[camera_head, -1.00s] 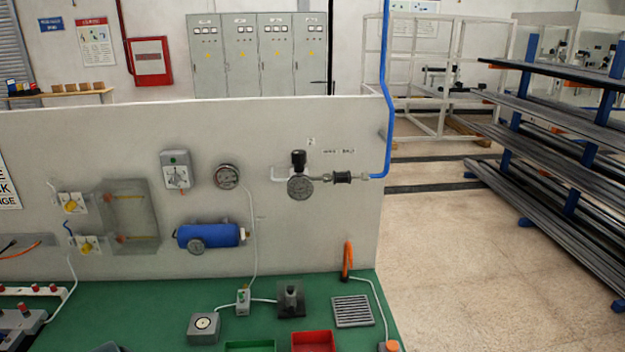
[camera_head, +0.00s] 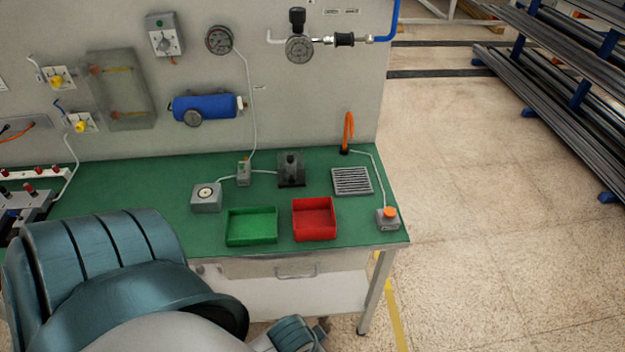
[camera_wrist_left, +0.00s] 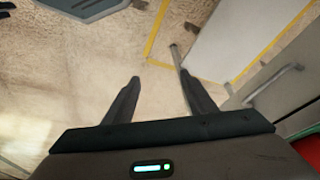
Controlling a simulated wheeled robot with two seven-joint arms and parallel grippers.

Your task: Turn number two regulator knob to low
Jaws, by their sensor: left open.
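A regulator with a black knob (camera_head: 297,17) on top and a round gauge (camera_head: 299,48) below is mounted at the upper right of the grey panel. The direction the knob points is too small to tell. My left gripper (camera_wrist_left: 160,78) shows in the left wrist view with its two fingers apart and nothing between them. It is over the floor, near the bench's front, well away from the knob. In the head view my teal and grey arm fills the lower left, and the gripper's fingers cannot be made out there. My right gripper is not in view.
The green bench top (camera_head: 120,185) carries a green bin (camera_head: 251,226), a red bin (camera_head: 315,219), a grey grille (camera_head: 352,181) and a box with an orange button (camera_head: 388,218). A blue cylinder (camera_head: 205,107) and a dial (camera_head: 219,40) are on the panel. Open floor lies right.

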